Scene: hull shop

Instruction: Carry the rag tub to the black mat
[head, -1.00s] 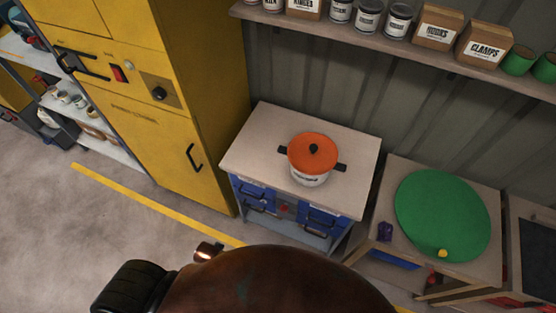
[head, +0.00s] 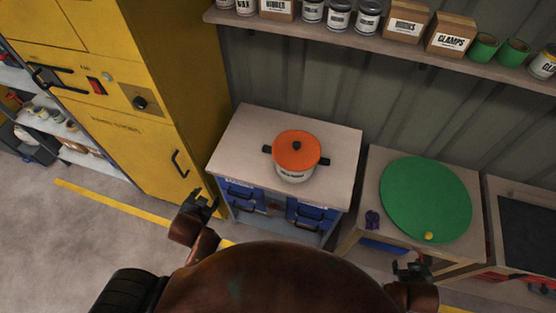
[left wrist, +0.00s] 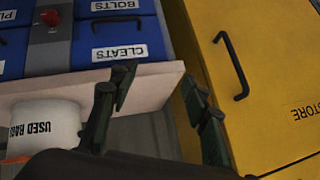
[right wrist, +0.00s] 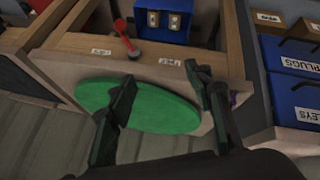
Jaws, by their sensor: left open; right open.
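The rag tub (head: 296,175) is white with an orange lid, a dark knob and two dark side handles. It stands upright on the pale-topped cabinet in the head view; part of it shows in the left wrist view (left wrist: 45,128). The black mat (head: 525,235) lies on the bench at the right edge, partly cut off by the frame. My left gripper (head: 200,203) is open and empty, left of the cabinet and apart from the tub; its fingers show in the left wrist view (left wrist: 160,88). My right gripper (head: 412,271) is open and empty by the green-disc table's front.
A green round disc (head: 420,195) with a yellow knob and a small purple item (head: 372,219) lie on the middle table. A yellow locker (head: 150,130) stands left of the cabinet. A shelf (head: 360,45) of cans and boxes runs above. The cabinet top around the tub is clear.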

